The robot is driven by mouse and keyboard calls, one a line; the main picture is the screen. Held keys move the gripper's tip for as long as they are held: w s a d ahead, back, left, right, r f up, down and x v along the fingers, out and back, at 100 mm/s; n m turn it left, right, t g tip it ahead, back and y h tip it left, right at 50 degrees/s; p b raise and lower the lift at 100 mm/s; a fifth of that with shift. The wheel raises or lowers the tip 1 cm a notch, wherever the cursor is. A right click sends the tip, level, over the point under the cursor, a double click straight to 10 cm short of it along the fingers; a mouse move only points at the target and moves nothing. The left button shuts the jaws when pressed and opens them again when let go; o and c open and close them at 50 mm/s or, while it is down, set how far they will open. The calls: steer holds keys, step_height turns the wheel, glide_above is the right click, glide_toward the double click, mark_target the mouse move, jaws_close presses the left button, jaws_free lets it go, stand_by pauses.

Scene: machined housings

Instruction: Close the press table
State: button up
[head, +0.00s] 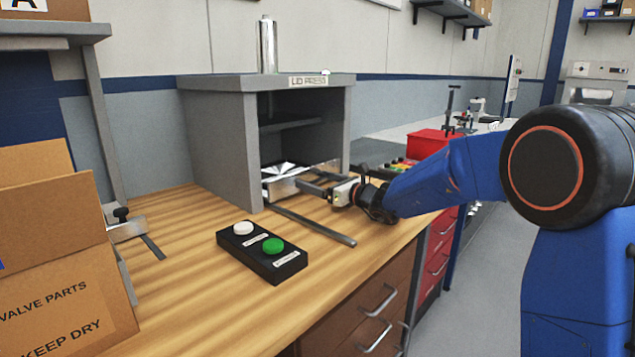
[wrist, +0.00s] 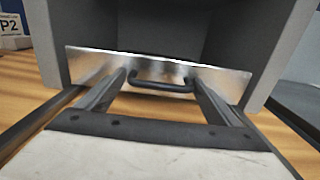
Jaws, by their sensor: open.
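The lid press (head: 222,140) is a grey box on the wooden bench, with a steel ram on top. Its press table (head: 282,188) sits low in the opening and shows a shiny metal top and front. In the wrist view, the table's metal front plate (wrist: 215,80) has a black bar handle (wrist: 160,86) and stands at the mouth of the press. My gripper (head: 322,189) is in front of it, open and empty. In the wrist view, my gripper's (wrist: 162,80) fingertips are at either end of the handle. I cannot tell whether they touch the plate.
A dark rail (head: 318,226) runs out from the press along the bench. A black button box (head: 262,252) with white and green buttons stands at front. A cardboard box (head: 60,290) is at left, a red bin (head: 430,143) behind my arm.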

mark_target(308, 178)
steer(key=c, duration=1.2)
steer(key=shift+x, duration=2.2)
steer(key=o, duration=1.2)
steer(key=shift+a, duration=0.15)
steer(key=v, duration=1.7)
steer(key=shift+s+d, duration=0.15)
steer(key=shift+d, duration=0.05)
